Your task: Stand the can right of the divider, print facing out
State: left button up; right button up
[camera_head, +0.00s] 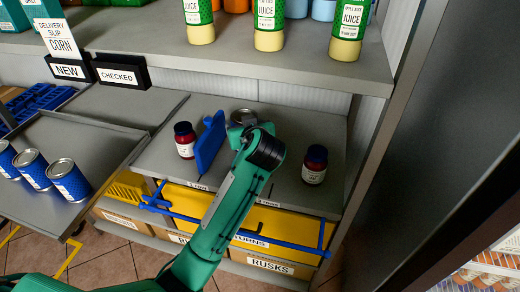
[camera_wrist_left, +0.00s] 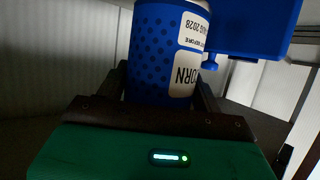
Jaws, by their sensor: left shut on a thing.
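The blue corn can (camera_wrist_left: 160,50) is between the fingers of my left gripper (camera_wrist_left: 162,92) in the left wrist view. Its white CORN print shows toward the wrist camera and reads upside down there. In the head view only the grey can top (camera_head: 243,116) shows behind my left gripper (camera_head: 248,129); my wrist hides the rest. The can is right of the blue divider (camera_head: 210,143), which also shows at the upper right of the left wrist view (camera_wrist_left: 250,25). I cannot tell whether the can touches the shelf. My right gripper is out of view.
A dark red jar (camera_head: 184,141) stands left of the divider, another (camera_head: 315,166) at the shelf's right. Several blue cans (camera_head: 68,180) stand on a grey tray at left. An upper shelf (camera_head: 230,62) holds juice bottles. A blue rail (camera_head: 290,238) runs along the front.

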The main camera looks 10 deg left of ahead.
pick_arm(q)
jog(key=shift+w+a+r+n+g+y+b, duration=0.15)
jog(key=shift+w+r+n+g+y+b, duration=0.15)
jog(key=shift+w+r+n+y+b, duration=0.2)
jog(key=shift+w, duration=0.1)
notch_tip(320, 180, down, 4)
jog(key=shift+a+f, duration=0.1)
jog(key=shift+f, duration=2.75)
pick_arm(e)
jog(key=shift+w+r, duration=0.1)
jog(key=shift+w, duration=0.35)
pick_arm(q)
jog(key=shift+f, duration=0.1)
jog(key=o, duration=1.3)
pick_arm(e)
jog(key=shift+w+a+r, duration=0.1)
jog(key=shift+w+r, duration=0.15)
